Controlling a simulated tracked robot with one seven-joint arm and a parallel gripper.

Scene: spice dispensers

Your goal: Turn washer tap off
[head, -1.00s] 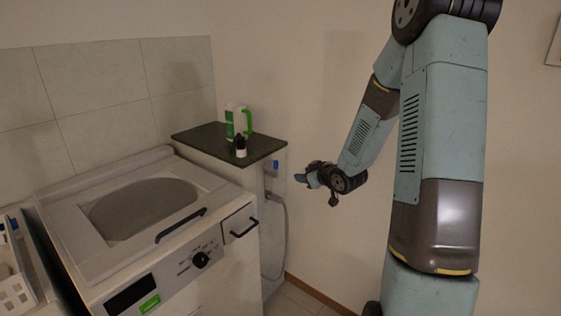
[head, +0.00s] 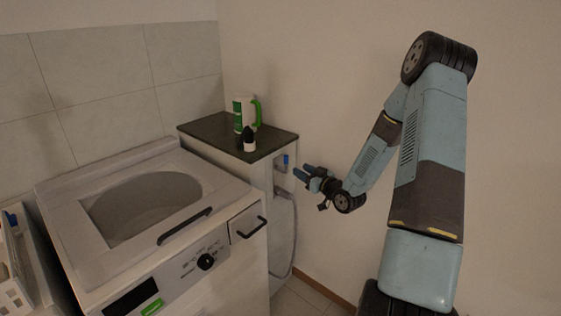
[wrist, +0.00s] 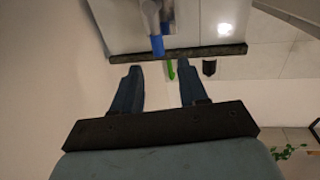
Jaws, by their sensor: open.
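The washer tap (head: 285,160) has a blue handle and sits on the side of the white cabinet, under the dark countertop, with a grey hose below it. I cannot tell the exact depth gap between fingers and tap.
The dark countertop (head: 213,128) edge lies close to the tap. A white and green jug (head: 239,112) and a small dark-capped bottle (head: 249,143) stand on it. The washing machine (head: 110,262) is at the left. The wall is at the right; floor shows between.

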